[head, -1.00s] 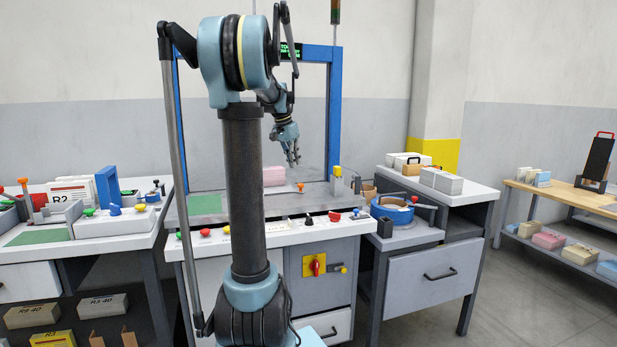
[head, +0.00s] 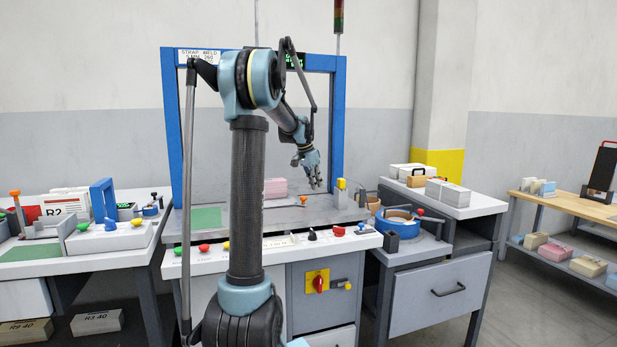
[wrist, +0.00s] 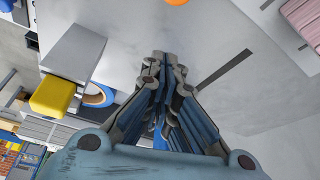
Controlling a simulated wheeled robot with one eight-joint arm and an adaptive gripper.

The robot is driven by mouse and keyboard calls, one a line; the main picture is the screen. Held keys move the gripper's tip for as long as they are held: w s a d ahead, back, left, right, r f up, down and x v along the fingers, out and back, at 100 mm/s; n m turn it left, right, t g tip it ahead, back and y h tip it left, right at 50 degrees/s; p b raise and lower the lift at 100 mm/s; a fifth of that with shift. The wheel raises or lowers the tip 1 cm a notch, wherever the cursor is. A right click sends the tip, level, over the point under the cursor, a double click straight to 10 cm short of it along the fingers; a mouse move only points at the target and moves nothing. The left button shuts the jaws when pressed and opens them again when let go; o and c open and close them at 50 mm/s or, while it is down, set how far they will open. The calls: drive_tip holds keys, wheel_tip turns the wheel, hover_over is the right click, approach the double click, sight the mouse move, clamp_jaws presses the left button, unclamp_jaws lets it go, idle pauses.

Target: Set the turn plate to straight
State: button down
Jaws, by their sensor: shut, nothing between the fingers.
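The blue-framed machine (head: 337,110) stands ahead of me with a grey metal table top (head: 245,226). No part is clearly marked as the turn plate; I cannot tell which surface it is. A small orange knob (head: 303,200) stands on the table top, and an orange part also shows at the top of the wrist view (wrist: 177,2). My gripper (head: 315,183) is shut and empty, pointing down above the right part of the table top. In the wrist view its fingertips (wrist: 166,56) are together over bare grey metal with a dark slot beside them.
A pink bundle (head: 276,187) lies on the table top, left of my gripper. A yellow-topped post (head: 341,184) stands close on the right. A row of coloured buttons (head: 204,248) runs along the front panel. A blue strap reel (head: 398,221) stands farther right.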

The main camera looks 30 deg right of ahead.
drive_tip(key=shift+x, duration=0.9)
drive_tip(key=shift+s+a+f, duration=0.1)
drive_tip(key=shift+a+f, duration=0.05)
drive_tip(key=shift+a, duration=1.05)
drive_tip(key=shift+a+f, duration=0.15)
drive_tip(key=shift+a, duration=0.65)
drive_tip(key=shift+s+a, duration=0.1)
drive_tip(key=shift+a, duration=0.1)
drive_tip(key=shift+d, duration=0.15)
drive_tip(key=shift+s, duration=0.15)
